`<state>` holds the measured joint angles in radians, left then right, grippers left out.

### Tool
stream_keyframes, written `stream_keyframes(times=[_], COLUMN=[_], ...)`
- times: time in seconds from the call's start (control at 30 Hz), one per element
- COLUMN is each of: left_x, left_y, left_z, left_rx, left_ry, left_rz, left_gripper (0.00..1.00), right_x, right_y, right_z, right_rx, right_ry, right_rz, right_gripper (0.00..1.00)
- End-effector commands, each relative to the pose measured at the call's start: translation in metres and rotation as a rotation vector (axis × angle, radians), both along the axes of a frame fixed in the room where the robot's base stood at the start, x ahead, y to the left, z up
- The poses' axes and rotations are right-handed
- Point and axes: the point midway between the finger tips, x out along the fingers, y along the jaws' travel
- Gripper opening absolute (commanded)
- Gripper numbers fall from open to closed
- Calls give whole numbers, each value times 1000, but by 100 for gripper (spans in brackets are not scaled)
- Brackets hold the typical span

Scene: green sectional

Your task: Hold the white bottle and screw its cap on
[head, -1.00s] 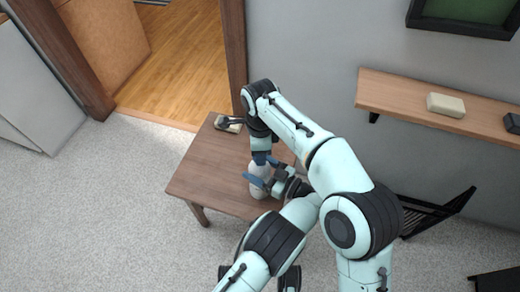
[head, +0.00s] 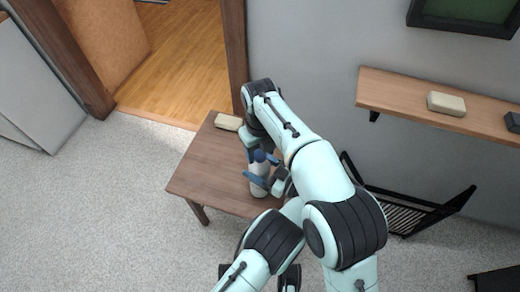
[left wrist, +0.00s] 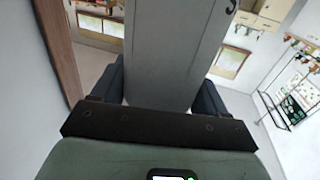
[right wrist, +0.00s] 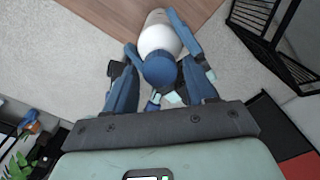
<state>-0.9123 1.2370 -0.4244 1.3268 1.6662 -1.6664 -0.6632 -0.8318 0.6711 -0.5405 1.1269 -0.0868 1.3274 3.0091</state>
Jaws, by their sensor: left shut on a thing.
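The white bottle (head: 258,190) stands upright near the right side of the small brown table (head: 213,165). A rounded blue cap (head: 260,156) sits at its top; the right wrist view shows the cap (right wrist: 160,69) in front of the bottle (right wrist: 158,36). How tightly it is seated I cannot tell. My left gripper (head: 257,180) comes in from the side and is shut on the bottle's body. My right gripper (head: 263,155) is above the bottle, pointing down. Its fingers (right wrist: 160,85) stand open on both sides of the cap, with gaps. The left wrist view does not clearly show the bottle.
A pale block (head: 228,122) lies at the table's back corner. A wooden wall shelf (head: 400,93) to the right carries another pale block (head: 446,104). A black rack (head: 420,205) stands on the floor by the wall. The table's left part is clear.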

Motion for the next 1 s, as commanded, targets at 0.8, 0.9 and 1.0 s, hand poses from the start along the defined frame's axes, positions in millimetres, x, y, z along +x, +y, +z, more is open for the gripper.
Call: stream_keyframes(times=[0.8, 0.9, 1.0], left_x=[0, 0, 0], left_y=[0, 0, 0], left_z=[-1, -1, -1], left_rx=[0, 0, 0], left_ry=[1, 1, 1], left_rz=[0, 0, 0], left_gripper=[0, 0, 0], right_x=[0, 0, 0], right_y=[0, 0, 0], right_z=[45, 45, 45], right_rx=[0, 0, 0], right_ry=[1, 1, 1], right_rz=[2, 2, 3], right_gripper=[63, 63, 61])
